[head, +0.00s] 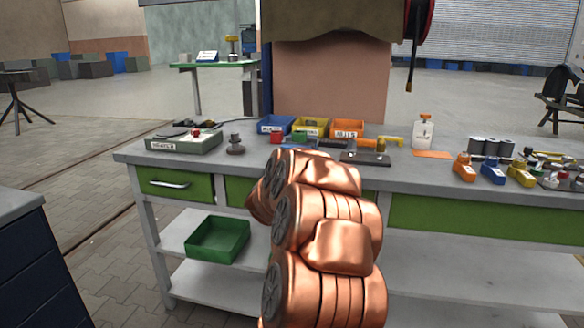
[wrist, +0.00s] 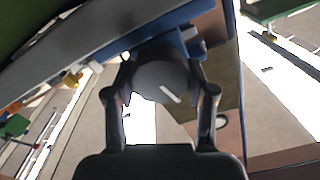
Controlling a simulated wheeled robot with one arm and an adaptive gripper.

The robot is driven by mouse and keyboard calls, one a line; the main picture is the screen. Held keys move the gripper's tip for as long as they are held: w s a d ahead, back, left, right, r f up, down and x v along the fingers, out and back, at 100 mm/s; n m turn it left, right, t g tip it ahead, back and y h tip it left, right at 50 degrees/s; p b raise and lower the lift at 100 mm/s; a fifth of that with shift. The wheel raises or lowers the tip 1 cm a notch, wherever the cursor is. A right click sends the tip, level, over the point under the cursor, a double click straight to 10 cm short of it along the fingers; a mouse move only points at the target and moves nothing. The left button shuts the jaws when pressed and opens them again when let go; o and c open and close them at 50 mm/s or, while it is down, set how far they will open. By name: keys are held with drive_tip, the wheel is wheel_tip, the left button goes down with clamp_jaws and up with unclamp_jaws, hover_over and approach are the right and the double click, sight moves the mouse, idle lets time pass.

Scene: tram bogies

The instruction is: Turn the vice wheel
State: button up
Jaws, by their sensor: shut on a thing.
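In the wrist view, a round dark grey wheel (wrist: 158,82) with a pale streak on its face sits between the two fingers of my gripper (wrist: 161,78). The fingers are shut on it, one at each side. I take it to be the vice wheel. Blue metal (wrist: 168,36), probably the vice body, lies just behind it along the bench edge. In the head view my copper-coloured arm covers the middle of the bench front and hides the vice, wheel and gripper.
A green tray (head: 217,238) lies on the lower shelf. A dark cabinet (head: 40,265) stands at near left.

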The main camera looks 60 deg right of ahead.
drive_tip(key=shift+s+m+b, duration=0.15)
drive_tip(key=shift+m+b, duration=1)
drive_tip(key=shift+m, duration=1.15)
drive_tip(key=o, duration=1.2)
drive_tip(key=shift+c, duration=0.2)
drive_tip(key=v, duration=1.2)
